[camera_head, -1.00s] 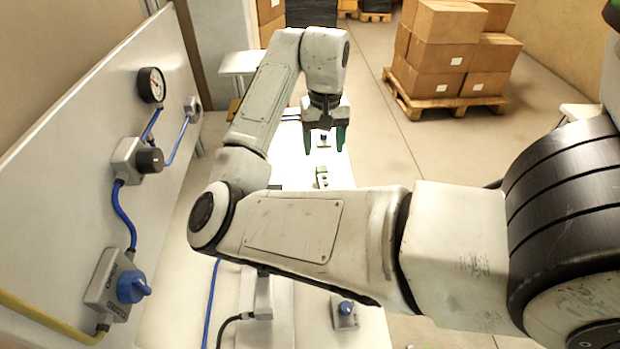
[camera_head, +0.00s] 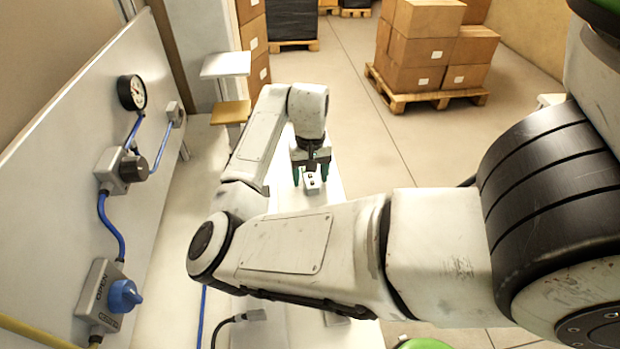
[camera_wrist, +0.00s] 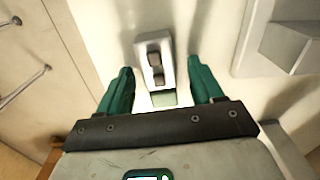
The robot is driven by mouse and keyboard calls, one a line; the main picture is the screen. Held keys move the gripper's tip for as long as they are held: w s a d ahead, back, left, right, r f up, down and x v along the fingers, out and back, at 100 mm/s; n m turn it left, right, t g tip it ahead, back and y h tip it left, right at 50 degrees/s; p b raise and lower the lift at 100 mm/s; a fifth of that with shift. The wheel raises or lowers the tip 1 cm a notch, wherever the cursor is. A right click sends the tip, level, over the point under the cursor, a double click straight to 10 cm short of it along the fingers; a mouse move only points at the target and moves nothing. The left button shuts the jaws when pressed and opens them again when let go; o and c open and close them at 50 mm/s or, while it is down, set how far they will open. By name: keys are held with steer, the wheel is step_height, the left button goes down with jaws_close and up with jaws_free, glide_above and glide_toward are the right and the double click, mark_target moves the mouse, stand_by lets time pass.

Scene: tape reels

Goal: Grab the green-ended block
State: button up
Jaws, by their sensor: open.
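The green-ended block is a small light-grey block (camera_wrist: 152,54) with a dark two-part inset on its face and a pale green end (camera_wrist: 163,98) toward my palm in the wrist view. My gripper (camera_wrist: 161,68) is open, with one dark green finger on each side of the block and a visible gap at both. The block also shows in the head view (camera_head: 312,187), at the fingertips of my gripper (camera_head: 310,176), which points down over the white bench. Its green end is hidden there. I cannot tell how far the fingertips are above the bench.
A grey box-like fitting (camera_wrist: 293,45) stands to the right in the wrist view. In the head view, a panel (camera_head: 62,165) with a gauge, knobs and blue hoses stands on the left. Cartons on a pallet (camera_head: 425,98) are at the back. My arm hides part of the bench.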

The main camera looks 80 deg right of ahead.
steer(key=c, duration=1.2)
jaws_close()
steer(key=shift+r, duration=0.1)
